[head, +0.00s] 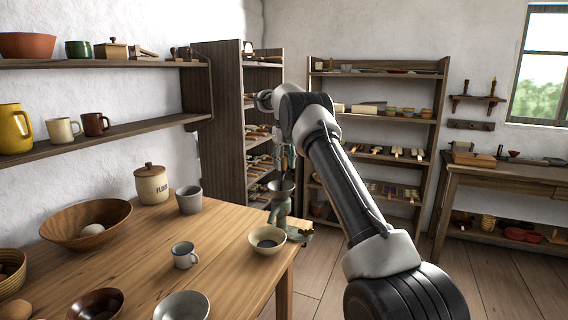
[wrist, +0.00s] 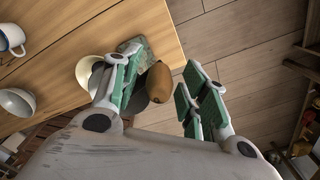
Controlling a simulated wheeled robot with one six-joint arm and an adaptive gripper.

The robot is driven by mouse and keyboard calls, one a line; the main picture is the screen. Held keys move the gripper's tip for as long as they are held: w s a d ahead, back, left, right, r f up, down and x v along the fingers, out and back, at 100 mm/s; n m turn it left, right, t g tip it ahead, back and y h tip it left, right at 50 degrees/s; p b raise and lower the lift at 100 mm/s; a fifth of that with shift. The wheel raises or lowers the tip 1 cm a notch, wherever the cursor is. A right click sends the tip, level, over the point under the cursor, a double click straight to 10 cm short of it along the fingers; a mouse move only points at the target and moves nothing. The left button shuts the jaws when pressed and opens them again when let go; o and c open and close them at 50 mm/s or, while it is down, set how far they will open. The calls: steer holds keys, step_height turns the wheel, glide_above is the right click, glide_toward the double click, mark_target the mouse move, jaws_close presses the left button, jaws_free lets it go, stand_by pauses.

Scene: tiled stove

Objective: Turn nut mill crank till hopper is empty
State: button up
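The nut mill (head: 280,208) is a grey-green body at the table's far right corner, with a dark funnel hopper (head: 281,188) on top; I cannot see what the hopper holds. In the wrist view a brown wooden knob (wrist: 159,82), seemingly the crank handle, lies between my fingers. The mill's dark hopper is partly hidden behind the left finger. My gripper (wrist: 163,62) is open, green pads apart on either side of the knob; I see no clear contact. In the head view my gripper (head: 285,157) hangs just above the mill, partly hidden by my arm.
The wooden table (head: 225,235) carries a cream bowl (head: 267,240) near the mill, a small mug (head: 184,255), a grey cup (head: 189,200), a flour jar (head: 151,184) and several bowls. Shelves (head: 375,130) stand behind. Open floor (wrist: 240,45) lies right of the mill.

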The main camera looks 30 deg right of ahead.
step_height(320, 180, up, 8)
steer(key=shift+f, duration=0.25)
stand_by(0.4)
steer(key=shift+c, duration=0.4)
